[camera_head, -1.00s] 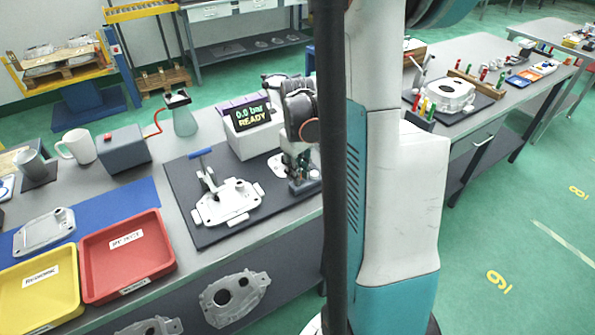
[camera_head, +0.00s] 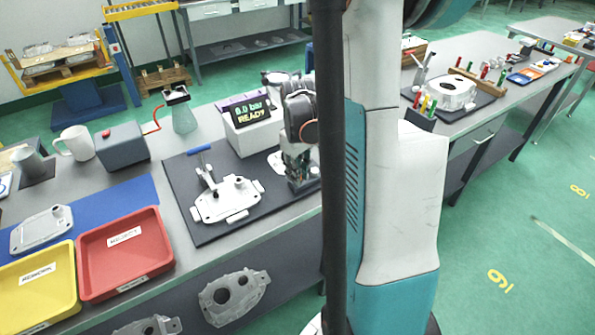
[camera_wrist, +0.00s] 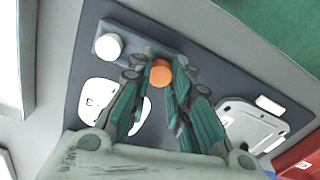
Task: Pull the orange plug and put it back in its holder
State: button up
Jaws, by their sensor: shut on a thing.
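In the wrist view the orange plug (camera_wrist: 160,74) shows as a round orange end between the fingertips of my gripper (camera_wrist: 159,66), which is shut on it. Beside it is a dark grey holder block (camera_wrist: 133,36) with a round white plug (camera_wrist: 108,46) at its left end. I cannot tell whether the orange plug is seated in the block or just clear of it. In the head view my gripper (camera_head: 296,172) points down at the right part of the dark mat; the plug is hidden there.
A casting in a clamp fixture (camera_head: 228,200) lies left of my gripper on the mat. A grey box with a display (camera_head: 246,124) reading "0.0 bar READY" stands behind. A red tray (camera_head: 125,253) and a yellow tray (camera_head: 40,283) are at front left.

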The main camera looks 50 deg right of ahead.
jog(key=shift+f+b, duration=0.3)
jog(key=shift+f, duration=0.15)
jog(key=o, duration=0.8)
jog(key=shift+o, duration=0.2)
notch_tip(320, 180, up, 12)
jog(key=shift+a, duration=0.1)
dwell(0.3)
